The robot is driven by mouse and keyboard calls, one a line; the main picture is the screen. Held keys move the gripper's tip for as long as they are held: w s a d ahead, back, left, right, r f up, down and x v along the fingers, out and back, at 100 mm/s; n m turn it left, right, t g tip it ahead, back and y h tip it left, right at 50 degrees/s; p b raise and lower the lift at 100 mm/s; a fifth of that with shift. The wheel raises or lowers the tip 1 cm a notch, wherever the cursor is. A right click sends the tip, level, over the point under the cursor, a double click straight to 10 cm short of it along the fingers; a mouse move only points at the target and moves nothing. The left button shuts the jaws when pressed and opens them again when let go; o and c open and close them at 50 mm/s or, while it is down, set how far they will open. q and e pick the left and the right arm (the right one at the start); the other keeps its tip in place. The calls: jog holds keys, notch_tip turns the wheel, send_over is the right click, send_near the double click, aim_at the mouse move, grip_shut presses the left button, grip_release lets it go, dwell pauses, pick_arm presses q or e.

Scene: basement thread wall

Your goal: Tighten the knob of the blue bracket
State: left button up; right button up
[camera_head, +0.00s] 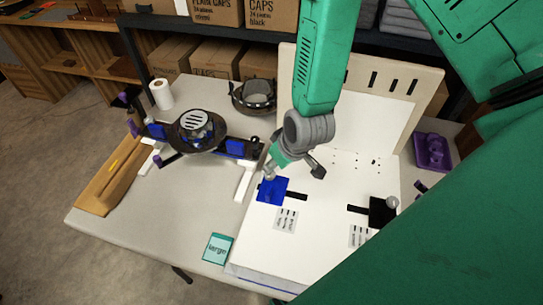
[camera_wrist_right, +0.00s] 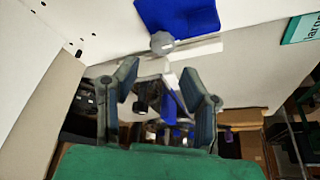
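The blue bracket (camera_head: 272,191) lies on the white board (camera_head: 300,245), beside a black slot. In the right wrist view the bracket (camera_wrist_right: 180,14) is at the top, with its round grey knob (camera_wrist_right: 162,42) at its lower edge. My right gripper (camera_head: 293,168) is just above and behind the bracket in the head view. In the wrist view its two fingers (camera_wrist_right: 160,74) are spread with a gap between them. The knob is beyond the fingertips and not clasped. In the head view the gripper partly hides the knob area. My left gripper is not in view.
A black bracket with a grey knob (camera_head: 392,203) is on the board's right. A teal "large" card (camera_head: 217,248) lies at the table's front. A black-and-blue fixture (camera_head: 198,132) and white roll (camera_head: 161,94) stand left. A slotted panel (camera_head: 375,80) rises behind.

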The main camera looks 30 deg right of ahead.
jog(key=v, duration=0.5)
dwell(0.5)
